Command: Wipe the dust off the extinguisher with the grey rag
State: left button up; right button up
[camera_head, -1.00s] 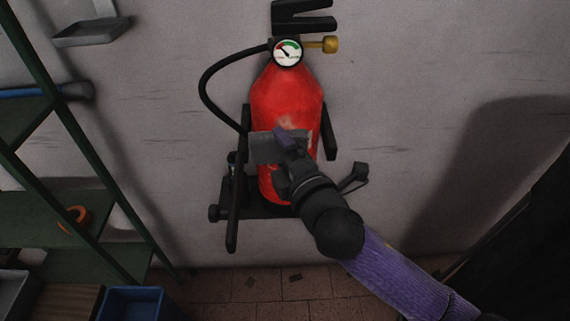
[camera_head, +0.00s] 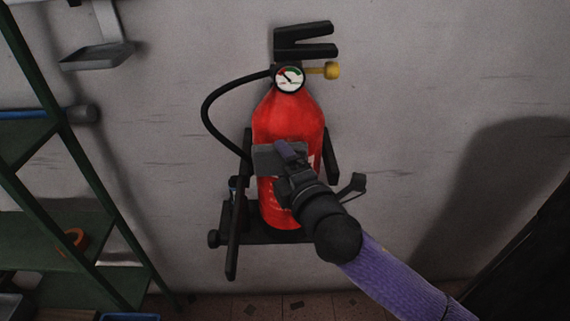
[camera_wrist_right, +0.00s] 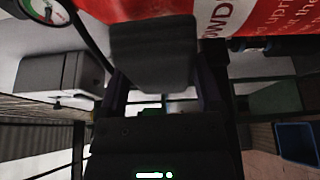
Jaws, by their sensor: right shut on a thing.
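The red extinguisher (camera_head: 288,112) stands upright in a black wall bracket, with a gauge, black handle and hose at its top. My right gripper (camera_head: 284,155) is in front of its body, shut on the grey rag (camera_head: 265,160). The rag lies flat against or very near the red surface; I cannot tell whether it touches. In the right wrist view the rag (camera_wrist_right: 152,55) covers the fingertips, with the extinguisher (camera_wrist_right: 140,8) beyond it. No clear dust patch shows on the visible red body. My left gripper is not in view.
A green shelf rack (camera_head: 70,170) stands at the left, holding an orange ring (camera_head: 72,240) and a blue-handled tool (camera_head: 45,114). A grey wall tray (camera_head: 95,56) is at the upper left. The wall to the right is clear.

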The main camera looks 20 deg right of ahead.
jog(key=shift+w+d, duration=0.15)
jog(key=shift+w, duration=0.25)
jog(key=shift+w+d, duration=0.1)
jog(key=shift+w, duration=0.4)
